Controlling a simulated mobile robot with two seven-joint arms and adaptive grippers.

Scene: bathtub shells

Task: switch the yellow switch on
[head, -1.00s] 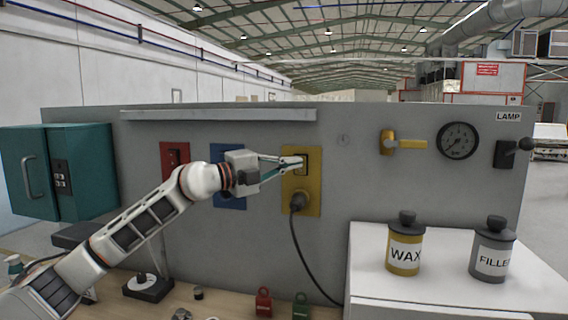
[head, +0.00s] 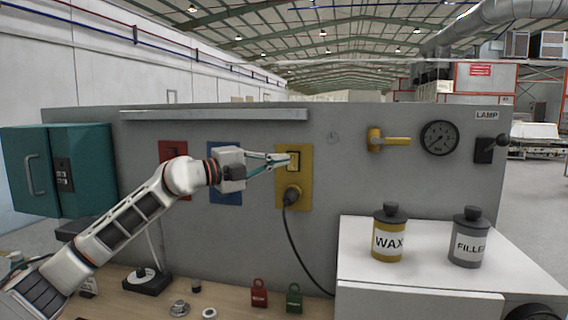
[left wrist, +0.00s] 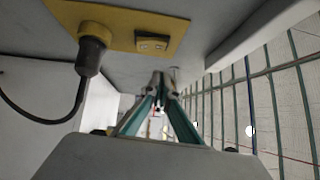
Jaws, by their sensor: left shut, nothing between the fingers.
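The yellow switch plate (head: 306,180) is on the grey panel, right of the blue plate. Its switch (head: 294,160) sits in the upper part, and a black plug with a cable is in the socket below. My left gripper (head: 280,161) is shut and empty, its fingertips just left of the switch in the head view. In the left wrist view the shut fingertips (left wrist: 162,84) are apart from the yellow plate (left wrist: 120,18) and its switch (left wrist: 152,41). Which way the switch is set is too small to tell. My right gripper is not in view.
A red plate (head: 169,152) and a blue plate (head: 224,196) are partly behind my left arm. A yellow-handled valve (head: 376,140), a gauge (head: 440,138) and a lamp lever (head: 485,152) are to the right. WAX (head: 390,243) and FILLER (head: 468,247) cans stand on a white cabinet.

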